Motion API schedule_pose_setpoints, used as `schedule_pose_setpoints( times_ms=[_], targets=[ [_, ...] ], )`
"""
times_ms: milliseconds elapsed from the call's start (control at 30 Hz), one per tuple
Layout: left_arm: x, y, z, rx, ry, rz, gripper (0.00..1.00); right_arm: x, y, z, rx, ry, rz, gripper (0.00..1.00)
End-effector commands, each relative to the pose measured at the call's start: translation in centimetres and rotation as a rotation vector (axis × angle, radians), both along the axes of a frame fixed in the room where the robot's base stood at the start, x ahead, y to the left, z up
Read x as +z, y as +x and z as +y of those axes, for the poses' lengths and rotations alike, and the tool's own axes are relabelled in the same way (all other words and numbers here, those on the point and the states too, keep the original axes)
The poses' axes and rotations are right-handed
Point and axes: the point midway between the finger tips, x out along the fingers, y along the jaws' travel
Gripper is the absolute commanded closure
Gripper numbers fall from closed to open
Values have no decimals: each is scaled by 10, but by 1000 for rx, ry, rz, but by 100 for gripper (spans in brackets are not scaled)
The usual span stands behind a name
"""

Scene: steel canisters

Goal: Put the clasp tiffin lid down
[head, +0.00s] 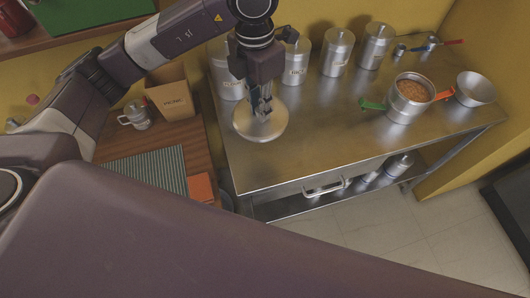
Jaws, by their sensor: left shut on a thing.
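The round steel clasp tiffin lid (250,129) is at the left end of the steel table, below my left gripper (263,110). The gripper points down and is shut on the lid near its middle. The lid looks about level; I cannot tell whether its underside touches the table. The open tiffin (403,108) stands at the right of the table. It is filled with something brown and grainy, with a green clasp (372,104) and a red clasp (445,94) sticking out. My right gripper is out of view.
Steel canisters (337,52) stand along the back of the steel table (335,135). An empty steel bowl (475,90) is right of the tiffin. A wooden counter with a cardboard box (175,101) and a steel mug (137,115) is at left. The table's front middle is clear.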

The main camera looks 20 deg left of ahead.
Motion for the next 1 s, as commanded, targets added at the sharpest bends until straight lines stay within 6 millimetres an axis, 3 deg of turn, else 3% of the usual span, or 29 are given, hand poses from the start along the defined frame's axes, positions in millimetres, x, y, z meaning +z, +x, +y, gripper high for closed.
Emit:
schedule_pose_setpoints(
  times_ms=[200, 433, 767, 1000],
  targets=[
    [21, 8, -7, 296, 2, 11, 100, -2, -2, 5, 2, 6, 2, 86],
    [21, 9, -9, 407, 3, 21, 100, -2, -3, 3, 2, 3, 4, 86],
    [-44, 7, -8, 411, 6, 26, 100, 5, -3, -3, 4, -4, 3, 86],
    [-104, 8, -8, 409, 6, 23, 100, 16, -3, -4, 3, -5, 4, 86]
  ],
)
